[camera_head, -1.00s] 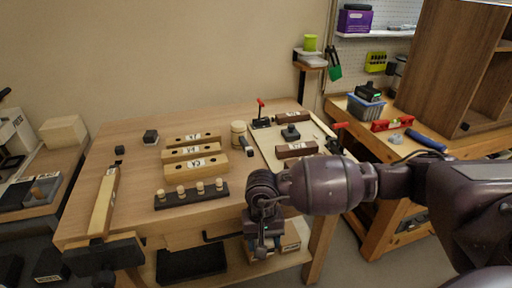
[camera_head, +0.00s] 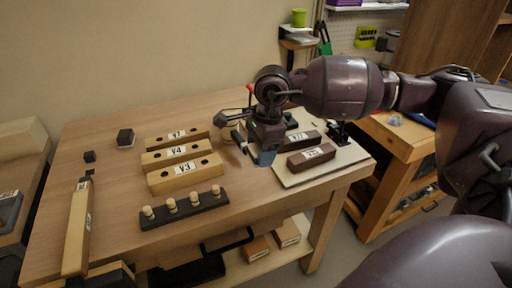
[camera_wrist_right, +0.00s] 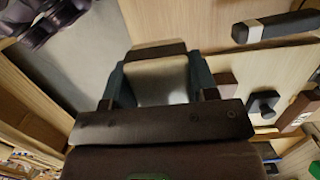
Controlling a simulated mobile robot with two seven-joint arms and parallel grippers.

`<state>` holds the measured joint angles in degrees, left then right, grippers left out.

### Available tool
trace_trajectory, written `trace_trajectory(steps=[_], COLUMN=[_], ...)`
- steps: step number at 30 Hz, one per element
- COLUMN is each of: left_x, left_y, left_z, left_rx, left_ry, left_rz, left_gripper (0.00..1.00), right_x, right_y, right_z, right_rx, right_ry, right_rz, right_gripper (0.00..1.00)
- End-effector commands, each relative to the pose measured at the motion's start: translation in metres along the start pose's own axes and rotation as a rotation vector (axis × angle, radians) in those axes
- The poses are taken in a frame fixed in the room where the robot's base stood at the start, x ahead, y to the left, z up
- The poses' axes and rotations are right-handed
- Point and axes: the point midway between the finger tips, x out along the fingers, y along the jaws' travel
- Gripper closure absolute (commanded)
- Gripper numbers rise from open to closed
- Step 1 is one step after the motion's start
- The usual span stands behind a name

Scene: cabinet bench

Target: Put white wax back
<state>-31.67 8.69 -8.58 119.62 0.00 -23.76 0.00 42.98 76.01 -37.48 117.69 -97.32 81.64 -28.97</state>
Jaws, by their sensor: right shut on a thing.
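My right gripper (camera_head: 262,150) is over the workbench, at the left edge of the pale board (camera_head: 325,170). In the right wrist view its dark teal fingers (camera_wrist_right: 158,88) are shut on a pale grey-white block (camera_wrist_right: 160,80) with a brown edge. I cannot read a label on it, so I cannot tell for sure that it is the white wax. In the head view the gripper mostly hides the block. My left gripper is not in view.
Labelled wooden blocks (camera_head: 185,172) and a dark rack with pegs (camera_head: 185,207) stand left of the gripper. Dark labelled blocks (camera_head: 311,157) lie on the board. Small boxes (camera_head: 287,233) sit on the lower shelf.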

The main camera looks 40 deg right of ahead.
Motion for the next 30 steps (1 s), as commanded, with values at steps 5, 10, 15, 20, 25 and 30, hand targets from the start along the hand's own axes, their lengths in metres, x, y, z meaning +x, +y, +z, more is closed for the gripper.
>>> trace_trajectory(steps=[5, 10, 15, 20, 25, 30], left_x=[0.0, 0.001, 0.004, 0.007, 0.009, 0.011], left_y=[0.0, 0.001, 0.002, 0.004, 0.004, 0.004], left_z=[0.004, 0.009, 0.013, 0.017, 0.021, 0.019], left_rx=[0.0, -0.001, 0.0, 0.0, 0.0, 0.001], left_ry=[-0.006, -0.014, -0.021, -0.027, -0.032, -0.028], left_rz=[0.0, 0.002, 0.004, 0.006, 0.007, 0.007], left_gripper=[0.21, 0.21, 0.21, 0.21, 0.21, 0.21], right_x=[0.006, 0.018, 0.032, 0.044, 0.056, 0.061], right_y=[0.0, 0.0, 0.0, 0.0, 0.0, 0.0], right_z=[-0.001, -0.003, -0.005, -0.006, -0.009, -0.009], right_rx=[0.001, 0.0, -0.001, -0.001, -0.001, -0.001], right_ry=[0.0, 0.0, 0.001, 0.0, 0.001, 0.001], right_rz=[0.002, 0.004, 0.004, 0.005, 0.004, 0.002], right_gripper=[0.66, 0.66, 0.66, 0.66, 0.66, 0.66])
